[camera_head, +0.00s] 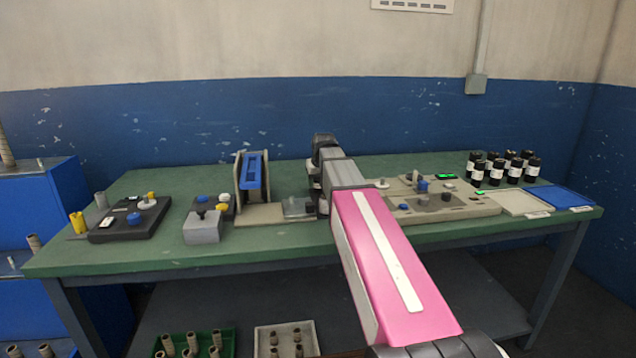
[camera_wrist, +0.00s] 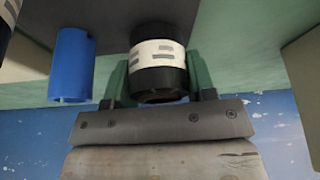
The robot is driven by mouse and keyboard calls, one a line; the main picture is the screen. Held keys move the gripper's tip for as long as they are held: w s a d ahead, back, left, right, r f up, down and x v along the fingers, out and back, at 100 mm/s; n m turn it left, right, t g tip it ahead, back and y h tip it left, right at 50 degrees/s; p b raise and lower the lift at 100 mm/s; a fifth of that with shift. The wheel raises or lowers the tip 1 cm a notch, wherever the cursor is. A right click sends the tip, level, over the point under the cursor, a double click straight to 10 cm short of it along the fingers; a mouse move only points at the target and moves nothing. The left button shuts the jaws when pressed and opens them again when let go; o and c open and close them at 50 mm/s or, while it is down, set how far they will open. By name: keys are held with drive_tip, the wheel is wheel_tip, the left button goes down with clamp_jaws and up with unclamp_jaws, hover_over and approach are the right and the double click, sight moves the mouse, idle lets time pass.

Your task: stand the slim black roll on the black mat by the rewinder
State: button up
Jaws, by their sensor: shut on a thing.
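In the wrist view, my gripper (camera_wrist: 158,80) is shut on a black roll (camera_wrist: 158,80) with a white label band around its middle. A green finger stands on each side of the roll. A dark grey surface (camera_wrist: 75,12) lies behind it; I cannot tell whether they touch. In the head view, my pink and grey arm reaches over the middle of the bench and hides the gripper and the roll. I cannot tell the black mat or the rewinder apart with certainty.
A blue cylinder (camera_wrist: 72,65) stands close beside the held roll. On the bench (camera_head: 285,248) are a blue-topped stand (camera_head: 252,172), a black control unit (camera_head: 130,218) and a beige panel (camera_head: 445,207). Several labelled black cylinders (camera_head: 514,168) stand at right, near a blue tray (camera_head: 575,196).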

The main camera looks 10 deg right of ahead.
drive_tip(key=shift+f, duration=0.2)
drive_tip(key=o, duration=1)
drive_tip(key=shift+f, duration=0.1)
drive_tip(key=v, duration=1.2)
drive_tip(key=shift+r, duration=0.25)
drive_tip(key=shift+w, duration=0.1)
